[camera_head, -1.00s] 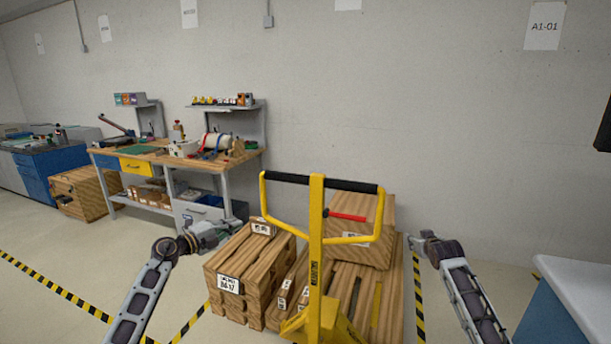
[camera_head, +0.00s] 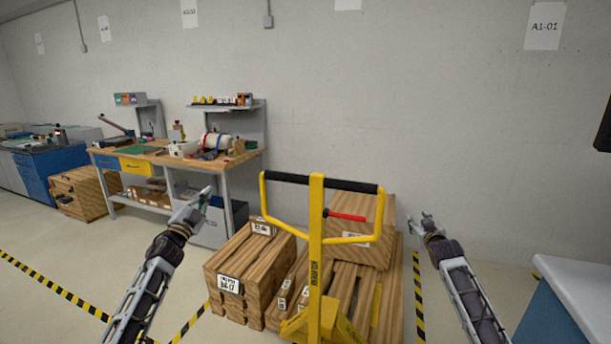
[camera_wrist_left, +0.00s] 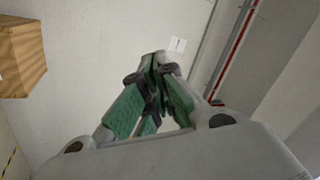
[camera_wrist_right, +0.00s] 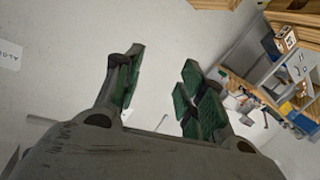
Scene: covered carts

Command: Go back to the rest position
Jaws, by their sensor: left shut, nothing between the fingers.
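My left gripper (camera_head: 207,194) is raised in front of the workbench, left of the yellow pallet jack. In the left wrist view its green-padded fingers (camera_wrist_left: 158,62) meet at the tips with nothing between them. My right gripper (camera_head: 418,220) is raised to the right of the pallet jack. In the right wrist view its fingers (camera_wrist_right: 162,72) stand apart with nothing between them. Both grippers are clear of the objects around them.
A yellow pallet jack (camera_head: 316,240) with a black handle bar stands in front of stacked wooden crates (camera_head: 235,275). A wooden workbench (camera_head: 215,167) with a shelf is behind at left. A blue-sided table (camera_head: 548,315) is at lower right. Yellow-black tape marks the floor.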

